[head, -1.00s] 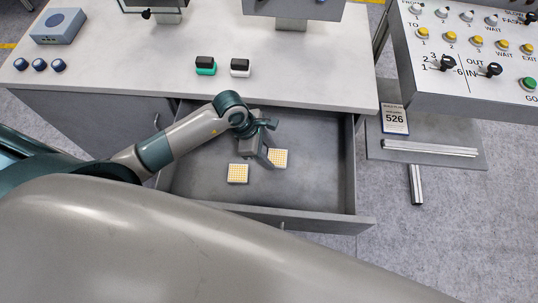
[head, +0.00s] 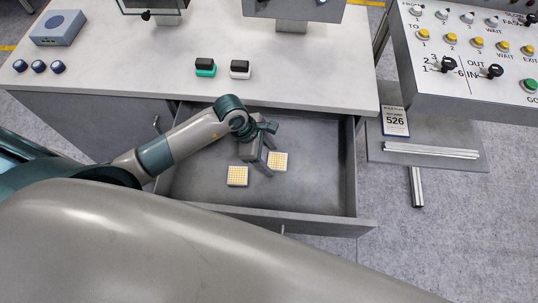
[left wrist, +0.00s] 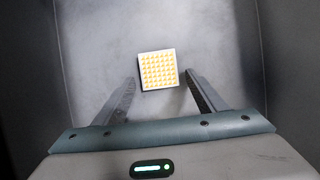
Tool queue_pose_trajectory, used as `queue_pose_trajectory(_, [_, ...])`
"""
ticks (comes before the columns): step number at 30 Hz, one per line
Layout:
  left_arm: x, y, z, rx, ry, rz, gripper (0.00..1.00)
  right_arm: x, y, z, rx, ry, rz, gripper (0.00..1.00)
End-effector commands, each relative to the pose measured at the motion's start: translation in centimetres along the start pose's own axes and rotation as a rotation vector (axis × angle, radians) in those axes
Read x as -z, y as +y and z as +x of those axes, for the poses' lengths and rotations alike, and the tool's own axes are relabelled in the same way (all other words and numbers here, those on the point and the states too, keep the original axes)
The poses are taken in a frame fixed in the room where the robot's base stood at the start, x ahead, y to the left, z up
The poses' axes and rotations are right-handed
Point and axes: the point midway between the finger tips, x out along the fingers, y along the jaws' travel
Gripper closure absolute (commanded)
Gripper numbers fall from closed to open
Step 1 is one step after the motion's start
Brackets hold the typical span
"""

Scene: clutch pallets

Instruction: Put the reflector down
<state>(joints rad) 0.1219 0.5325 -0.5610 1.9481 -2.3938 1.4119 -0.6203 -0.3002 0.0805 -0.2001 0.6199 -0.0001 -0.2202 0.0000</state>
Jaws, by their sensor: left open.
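Two small square reflectors with a white and orange pattern lie in the open grey drawer: a right one (head: 278,161) and a left one (head: 238,176). My left gripper (head: 266,155) is in the drawer, beside the right reflector in the head view. In the left wrist view its fingers are spread wide, and one reflector (left wrist: 158,70) shows between and just beyond the fingertips, with gaps on both sides. That reflector appears to rest on the drawer floor, slightly turned. My right gripper is not in view.
The drawer (head: 305,190) has free floor to the right and front. A control panel (head: 465,75) stands at right.

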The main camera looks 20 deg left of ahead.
Motion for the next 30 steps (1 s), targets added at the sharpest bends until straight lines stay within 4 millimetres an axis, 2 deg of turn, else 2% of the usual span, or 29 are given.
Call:
queue_pose_trajectory(2, [-0.2,0.0,-0.3,0.000,-0.001,0.000,0.35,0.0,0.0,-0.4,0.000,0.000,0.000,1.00])
queue_pose_trajectory(8, [-0.1,0.1,-2.2,-0.003,-0.001,0.002,0.35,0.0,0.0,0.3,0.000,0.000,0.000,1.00])
queue_pose_trajectory(22, [0.0,0.1,-10.2,-0.003,0.000,0.002,0.35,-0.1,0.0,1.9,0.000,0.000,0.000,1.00])
queue_pose_trajectory(30, [-0.1,0.0,-12.1,-0.001,0.000,0.001,0.35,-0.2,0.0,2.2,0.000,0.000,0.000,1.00])
